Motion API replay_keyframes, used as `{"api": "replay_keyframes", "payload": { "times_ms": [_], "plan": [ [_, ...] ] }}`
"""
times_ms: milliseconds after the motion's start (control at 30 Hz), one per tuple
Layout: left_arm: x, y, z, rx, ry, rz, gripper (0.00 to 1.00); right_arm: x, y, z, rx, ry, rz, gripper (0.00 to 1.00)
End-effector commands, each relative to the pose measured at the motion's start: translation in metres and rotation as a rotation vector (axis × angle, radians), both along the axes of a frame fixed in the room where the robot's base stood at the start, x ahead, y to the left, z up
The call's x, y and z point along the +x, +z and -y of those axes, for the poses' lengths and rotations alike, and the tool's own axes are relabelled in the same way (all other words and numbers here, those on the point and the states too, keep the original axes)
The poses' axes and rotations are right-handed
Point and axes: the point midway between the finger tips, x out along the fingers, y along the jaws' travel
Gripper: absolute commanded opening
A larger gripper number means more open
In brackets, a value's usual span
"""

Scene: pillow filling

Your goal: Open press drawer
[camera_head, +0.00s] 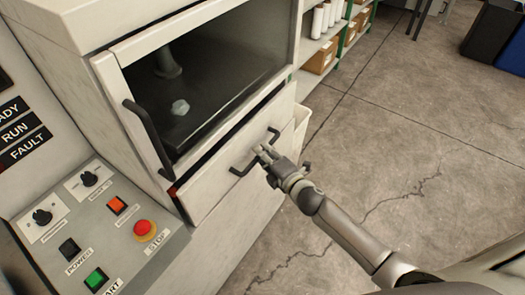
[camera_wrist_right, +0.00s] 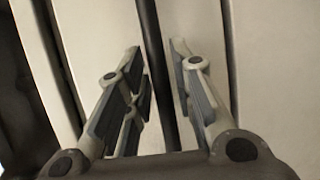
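The press drawer (camera_head: 215,186) is a pale front panel below the press window, with a dark gap along its top edge. I cannot tell whether it stands slightly out. Its black bar handle (camera_head: 236,171) runs slantwise across the front. My right gripper (camera_head: 264,154) is at the middle of this handle and hides part of it. In the right wrist view, the fingers stand apart, one on each side of the dark handle bar (camera_wrist_right: 158,75), with space visible on both sides. My left gripper is not in view.
The press door (camera_head: 190,90) above has a dark window and its own black handle (camera_head: 148,138). A control panel (camera_head: 60,248) with a red stop button (camera_head: 145,230) stands at lower left. Shelves with boxes (camera_head: 320,57) are behind. The concrete floor (camera_head: 400,130) at right is clear.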

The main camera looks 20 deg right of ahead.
Motion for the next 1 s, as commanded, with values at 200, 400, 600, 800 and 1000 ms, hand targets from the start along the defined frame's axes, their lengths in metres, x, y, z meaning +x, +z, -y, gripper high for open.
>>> {"api": "replay_keyframes", "payload": {
  "times_ms": [200, 400, 600, 800, 1000],
  "plan": [
    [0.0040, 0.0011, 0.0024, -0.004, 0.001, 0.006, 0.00, 0.0108, -0.0017, -0.0026, -0.001, -0.001, 0.000, 0.23],
    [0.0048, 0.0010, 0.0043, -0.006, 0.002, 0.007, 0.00, 0.0111, -0.0020, -0.0030, -0.001, 0.000, 0.000, 0.23],
    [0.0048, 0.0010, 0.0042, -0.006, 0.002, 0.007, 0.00, 0.0110, -0.0020, -0.0029, -0.001, 0.000, 0.000, 0.06],
    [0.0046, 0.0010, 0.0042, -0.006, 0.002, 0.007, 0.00, 0.0108, -0.0023, -0.0028, -0.001, 0.000, -0.001, 0.00],
    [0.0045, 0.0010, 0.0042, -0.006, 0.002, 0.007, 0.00, 0.0102, -0.0025, -0.0012, -0.001, -0.001, -0.001, 0.00]
  ]
}}
